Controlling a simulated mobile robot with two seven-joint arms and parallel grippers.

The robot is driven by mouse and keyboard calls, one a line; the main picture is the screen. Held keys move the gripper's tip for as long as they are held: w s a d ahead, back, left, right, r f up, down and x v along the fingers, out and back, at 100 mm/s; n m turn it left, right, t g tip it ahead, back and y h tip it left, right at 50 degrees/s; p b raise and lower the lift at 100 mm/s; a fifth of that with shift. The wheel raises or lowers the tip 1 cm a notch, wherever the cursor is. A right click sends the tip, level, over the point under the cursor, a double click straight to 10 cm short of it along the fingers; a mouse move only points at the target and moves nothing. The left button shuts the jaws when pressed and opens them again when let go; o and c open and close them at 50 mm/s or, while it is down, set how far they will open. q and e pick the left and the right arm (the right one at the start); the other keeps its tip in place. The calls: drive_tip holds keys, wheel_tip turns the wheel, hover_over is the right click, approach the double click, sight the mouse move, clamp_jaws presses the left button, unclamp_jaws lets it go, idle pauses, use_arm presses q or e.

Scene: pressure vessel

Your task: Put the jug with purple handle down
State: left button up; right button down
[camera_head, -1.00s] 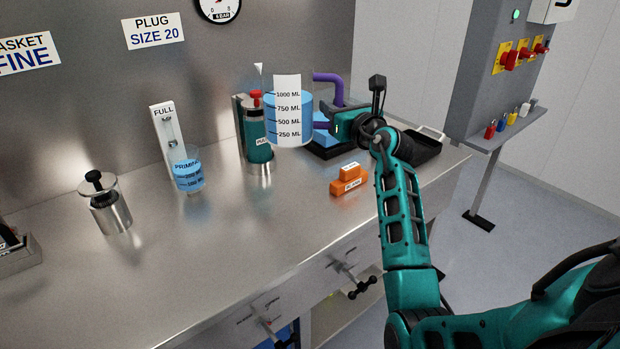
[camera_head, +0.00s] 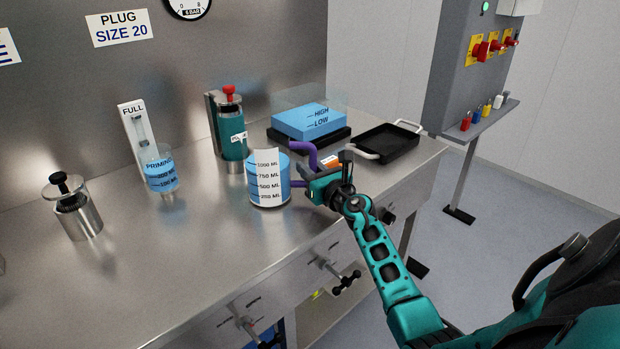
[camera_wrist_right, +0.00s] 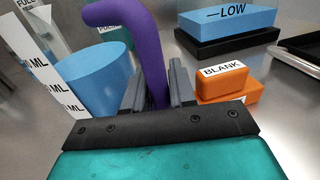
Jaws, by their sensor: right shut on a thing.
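The jug with purple handle (camera_head: 268,181) holds blue liquid and has a white scale up to 1000 ML. It is upright at the front part of the steel bench; whether its base touches the bench I cannot tell for sure. My right gripper (camera_head: 318,190) is shut on its purple handle (camera_head: 305,150). In the right wrist view the handle (camera_wrist_right: 145,50) stands between the two fingers (camera_wrist_right: 157,88), with the blue jug body (camera_wrist_right: 92,78) to the left. My left gripper is not in view.
Orange blocks, one labelled BLANK (camera_wrist_right: 222,80), lie close beside the gripper. Behind are a blue tank marked HIGH and LOW (camera_head: 308,122), a black tray (camera_head: 387,145) and a teal cylinder (camera_head: 231,135). A priming beaker (camera_head: 160,175) stands left. Clear bench lies left of the jug.

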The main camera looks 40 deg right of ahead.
drive_tip(key=shift+f, duration=0.3)
drive_tip(key=shift+r, duration=0.1)
drive_tip(key=c, duration=0.9)
unclamp_jaws()
